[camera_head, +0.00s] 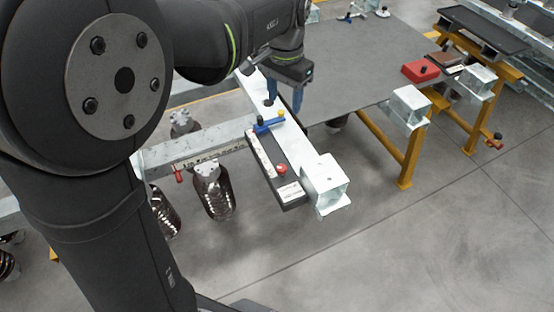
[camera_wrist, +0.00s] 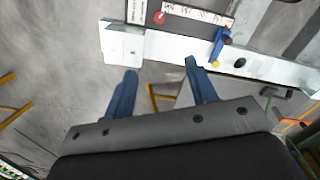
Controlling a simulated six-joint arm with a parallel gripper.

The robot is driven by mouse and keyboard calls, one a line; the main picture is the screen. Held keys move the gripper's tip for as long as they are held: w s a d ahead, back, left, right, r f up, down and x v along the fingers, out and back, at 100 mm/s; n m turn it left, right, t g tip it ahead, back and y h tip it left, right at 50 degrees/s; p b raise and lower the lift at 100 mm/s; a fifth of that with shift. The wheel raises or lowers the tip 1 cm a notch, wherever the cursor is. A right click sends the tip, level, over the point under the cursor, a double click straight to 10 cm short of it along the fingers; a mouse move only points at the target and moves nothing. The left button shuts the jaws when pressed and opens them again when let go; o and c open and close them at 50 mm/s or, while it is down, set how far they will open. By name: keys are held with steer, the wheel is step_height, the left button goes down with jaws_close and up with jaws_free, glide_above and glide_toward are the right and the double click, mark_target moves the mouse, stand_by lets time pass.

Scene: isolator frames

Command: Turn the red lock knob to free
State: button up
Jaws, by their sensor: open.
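The red lock knob (camera_head: 282,169) is a small round knob on a dark box with white label strips (camera_head: 290,192), fixed along the side of a white beam. It also shows at the top of the wrist view (camera_wrist: 159,17). A blue handle with a yellow end (camera_head: 268,124) crosses the same box farther back; the wrist view shows it right of the knob (camera_wrist: 220,42). My gripper (camera_head: 284,103) has blue fingers, spread and empty, above the beam and behind the handle in the head view. In the wrist view the open fingers (camera_wrist: 160,67) point toward the beam, apart from the knob.
The white beam (camera_head: 313,158) ends in a pale square block (camera_head: 327,182). A grey table (camera_head: 370,60) on yellow legs stands to the right, with a red box (camera_head: 420,71) near its edge. Dark ribbed insulators (camera_head: 213,192) hang at left. Floor in front is clear.

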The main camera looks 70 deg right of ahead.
mark_target(282, 167)
steer(key=f+n, duration=0.2)
steer(key=f, duration=0.6)
steer(key=f+n, duration=0.2)
steer(key=f, duration=0.7)
steer(key=f+n, duration=0.2)
steer(key=f, duration=0.7)
steer(key=shift+a+n, duration=0.3)
steer(key=shift+n, duration=0.1)
steer(key=shift+r, duration=0.1)
steer(key=c, duration=1)
